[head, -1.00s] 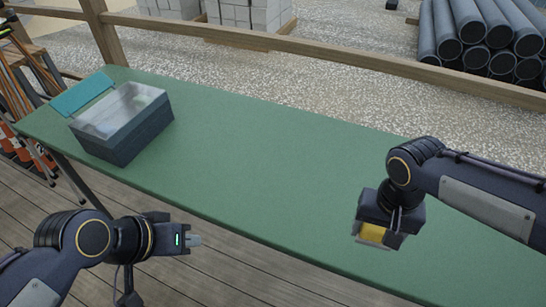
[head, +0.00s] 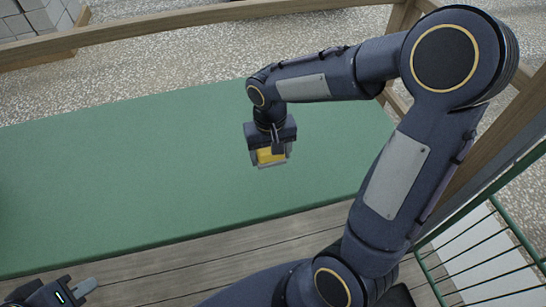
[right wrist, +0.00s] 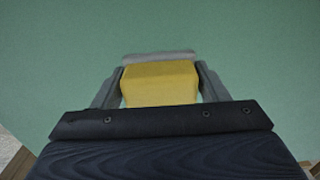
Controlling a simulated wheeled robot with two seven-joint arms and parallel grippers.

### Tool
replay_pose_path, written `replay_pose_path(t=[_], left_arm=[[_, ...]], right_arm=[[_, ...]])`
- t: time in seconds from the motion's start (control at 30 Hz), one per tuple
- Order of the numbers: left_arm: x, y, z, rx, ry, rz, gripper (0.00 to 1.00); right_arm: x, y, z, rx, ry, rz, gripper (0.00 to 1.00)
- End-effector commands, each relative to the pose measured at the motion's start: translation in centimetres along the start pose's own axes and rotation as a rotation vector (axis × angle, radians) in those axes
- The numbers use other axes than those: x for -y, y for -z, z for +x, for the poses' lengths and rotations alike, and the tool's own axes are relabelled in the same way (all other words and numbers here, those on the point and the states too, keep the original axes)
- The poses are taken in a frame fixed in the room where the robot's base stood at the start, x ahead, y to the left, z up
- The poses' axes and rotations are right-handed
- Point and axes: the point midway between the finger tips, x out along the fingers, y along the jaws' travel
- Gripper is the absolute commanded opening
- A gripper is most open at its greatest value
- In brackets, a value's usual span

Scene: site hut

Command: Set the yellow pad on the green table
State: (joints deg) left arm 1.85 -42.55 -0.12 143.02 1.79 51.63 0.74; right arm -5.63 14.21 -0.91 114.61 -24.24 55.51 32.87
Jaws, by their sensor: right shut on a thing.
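The yellow pad (head: 267,156) is between the fingers of my right gripper (head: 271,159), over the right part of the green table (head: 130,175). In the right wrist view the yellow pad (right wrist: 160,83) sits between two grey fingers, with a light grey strip at its far edge. The green table top (right wrist: 60,70) fills the background there. I cannot tell whether the pad touches the table or how high it is above it. My left gripper (head: 84,288) is at the lower left, in front of the table's near edge, with nothing seen in it; its finger gap is unclear.
A wooden rail (head: 190,18) runs behind the table, with gravel beyond. Wooden posts and a green wire mesh (head: 490,250) stand at the right. The table top around the pad is bare. Plank floor (head: 190,262) shows in front of the table.

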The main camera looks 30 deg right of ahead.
Motion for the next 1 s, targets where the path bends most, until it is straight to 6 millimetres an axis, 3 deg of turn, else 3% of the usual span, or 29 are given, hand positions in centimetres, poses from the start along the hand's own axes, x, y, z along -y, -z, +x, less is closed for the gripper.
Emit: replay_pose_path(t=[0.17,0.33,0.53,0.97,1.0], left_arm=[[0.0,0.0,0.0,0.0,0.0,0.0,0.0],[0.0,0.0,0.0,0.0,0.0,0.0,0.0],[0.1,-0.1,0.2,0.0,0.0,0.0,0.0],[0.2,-0.3,0.5,0.0,0.0,0.0,0.0],[0.2,-0.3,0.5,0.0,0.0,0.0,0.0]], right_arm=[[-1.0,1.6,2.2,-0.001,0.0,0.002,0.39],[-1.5,2.3,3.3,0.001,0.0,0.001,0.39],[-1.6,2.5,6.1,0.0,-0.001,0.0,0.39],[-1.6,2.5,7.0,-0.002,0.001,0.0,0.39],[-1.6,2.5,7.0,-0.002,0.001,0.0,0.69]])
